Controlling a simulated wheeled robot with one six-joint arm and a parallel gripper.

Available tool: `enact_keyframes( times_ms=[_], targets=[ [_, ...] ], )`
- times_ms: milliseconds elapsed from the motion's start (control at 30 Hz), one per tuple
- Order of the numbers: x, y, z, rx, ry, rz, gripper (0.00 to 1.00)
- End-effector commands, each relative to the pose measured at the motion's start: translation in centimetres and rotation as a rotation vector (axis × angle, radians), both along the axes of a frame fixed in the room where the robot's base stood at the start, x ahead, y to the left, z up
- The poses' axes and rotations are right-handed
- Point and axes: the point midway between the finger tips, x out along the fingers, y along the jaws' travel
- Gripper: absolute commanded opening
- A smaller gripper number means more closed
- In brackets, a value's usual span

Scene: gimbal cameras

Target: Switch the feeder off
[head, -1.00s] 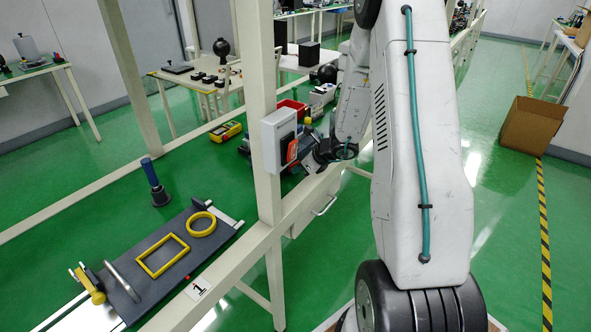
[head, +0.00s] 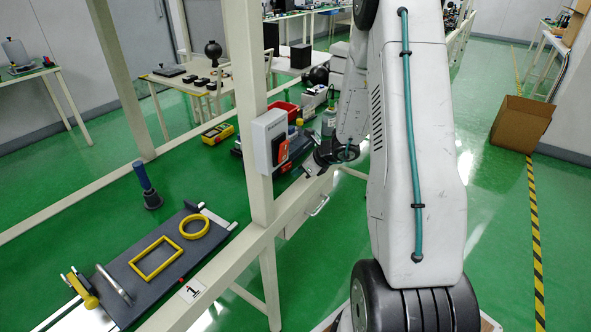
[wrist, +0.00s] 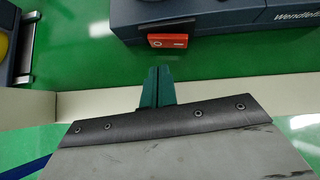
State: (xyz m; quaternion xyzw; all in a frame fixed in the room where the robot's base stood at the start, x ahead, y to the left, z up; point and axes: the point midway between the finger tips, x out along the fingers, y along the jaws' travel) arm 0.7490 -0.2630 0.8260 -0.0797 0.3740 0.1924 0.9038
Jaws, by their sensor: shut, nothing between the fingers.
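The feeder (wrist: 215,14) is a dark blue-grey body at the top of the wrist view, cut off by the frame edge, with white lettering. A red rocker switch (wrist: 167,40) is on its near side. My gripper (wrist: 157,73) shows as two teal fingers held together, empty. Its tips are below the switch in the picture and apart from it.
A pale post (head: 258,215) carries a white box with an orange-red front (head: 270,140), close left of my gripper. The pale table edge (wrist: 85,105) runs below the fingers. A grey board (head: 175,255) with yellow frames lies at left; a blue-handled tool (head: 146,183) stands beside it.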

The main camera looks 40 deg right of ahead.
Motion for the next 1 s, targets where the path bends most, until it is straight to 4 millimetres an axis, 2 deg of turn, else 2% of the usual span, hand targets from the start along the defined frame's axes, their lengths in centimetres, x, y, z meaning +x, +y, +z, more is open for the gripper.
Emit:
enact_keyframes(
  times_ms=[67, 300, 500, 700, 1000],
  targets=[
    [-1.3, -0.4, 0.0, 0.0, 0.001, -0.005, 0.0],
    [-5.1, -0.9, 4.0, -0.003, -0.003, -0.001, 0.0],
    [-7.4, -1.2, 6.3, -0.001, -0.001, 0.0, 0.0],
    [-8.2, -1.3, 7.1, -0.001, 0.0, 0.001, 0.0],
    [-8.3, -1.3, 7.1, 0.0, 0.0, 0.001, 0.0]
  ],
)
